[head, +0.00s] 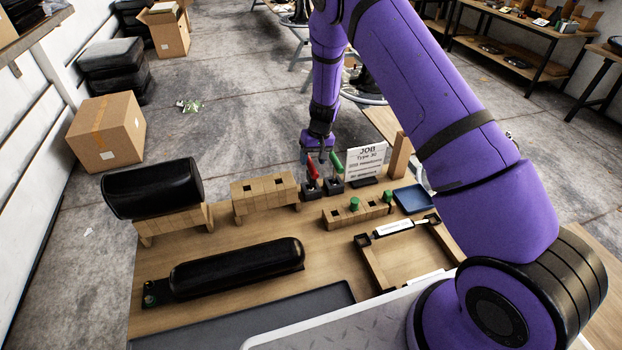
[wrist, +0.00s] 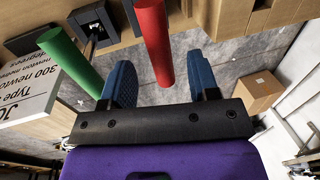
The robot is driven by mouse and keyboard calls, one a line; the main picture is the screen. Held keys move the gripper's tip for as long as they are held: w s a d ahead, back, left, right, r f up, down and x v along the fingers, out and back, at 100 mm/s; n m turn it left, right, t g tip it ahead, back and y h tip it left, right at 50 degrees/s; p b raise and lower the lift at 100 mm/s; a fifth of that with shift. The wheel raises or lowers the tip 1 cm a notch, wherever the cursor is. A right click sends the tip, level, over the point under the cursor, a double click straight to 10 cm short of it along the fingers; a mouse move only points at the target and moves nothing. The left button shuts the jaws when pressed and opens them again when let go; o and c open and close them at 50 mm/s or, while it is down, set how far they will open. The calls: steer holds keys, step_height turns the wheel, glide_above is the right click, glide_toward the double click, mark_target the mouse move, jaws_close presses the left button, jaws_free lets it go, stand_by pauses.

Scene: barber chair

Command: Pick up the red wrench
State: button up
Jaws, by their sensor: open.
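The red wrench (head: 312,170) stands upright with its handle up in a small black holder (head: 312,189) on the wooden table. In the wrist view its red handle (wrist: 153,40) reaches down into the gap between the two blue fingers, with space on both sides. My gripper (head: 320,157) is open and empty, right at the top of the red handle. It also shows in the wrist view (wrist: 160,65). A green-handled wrench (head: 337,162) stands just right of the red one; its handle (wrist: 68,55) lies outside the left finger in the wrist view.
A white job sign (head: 366,158) stands right of the wrenches. A blue tray (head: 411,198), a wooden block with green pegs (head: 340,215) and a slotted wooden block (head: 262,193) are close by. A black cushion (head: 238,267) lies in front; bare tabletop (head: 225,235) lies between.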

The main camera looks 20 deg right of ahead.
mark_target(311, 164)
steer(key=shift+s+a+f, duration=0.1)
steer(key=shift+a+f, duration=0.1)
steer(key=shift+f, duration=0.75)
steer(key=shift+a+f, duration=0.15)
steer(key=shift+f, duration=0.75)
jaws_close()
